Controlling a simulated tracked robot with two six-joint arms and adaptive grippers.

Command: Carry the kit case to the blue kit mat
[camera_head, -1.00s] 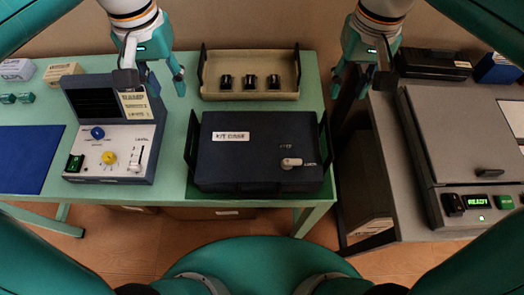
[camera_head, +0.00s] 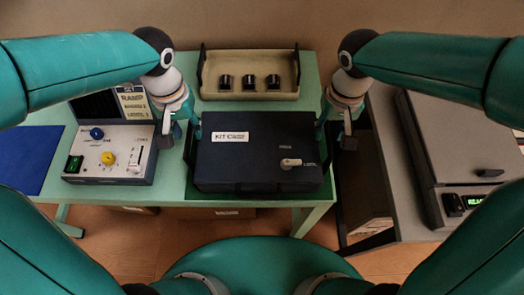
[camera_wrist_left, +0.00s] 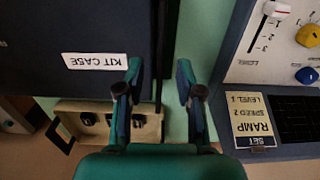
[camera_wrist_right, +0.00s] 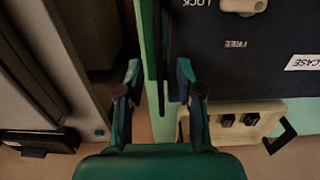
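The dark navy kit case (camera_head: 260,138) lies flat on the green table, its white lever (camera_head: 290,162) pointing toward LOCK. It also shows in the left wrist view (camera_wrist_left: 60,30) and right wrist view (camera_wrist_right: 255,65). A dark upright handle stands at each side. My left gripper (camera_head: 186,132) is open at the left handle, which lies between its fingers in the left wrist view. My right gripper (camera_head: 335,128) is open at the right handle (camera_wrist_right: 155,50), seen between its fingers. I cannot tell whether the fingers touch the handles. The blue kit mat (camera_head: 28,150) lies empty at far left.
A control panel (camera_head: 115,165) with knobs stands between case and mat. A beige tray (camera_head: 225,93) with several black parts sits behind the case. A grey machine (camera_head: 465,140) stands on a separate table at the right.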

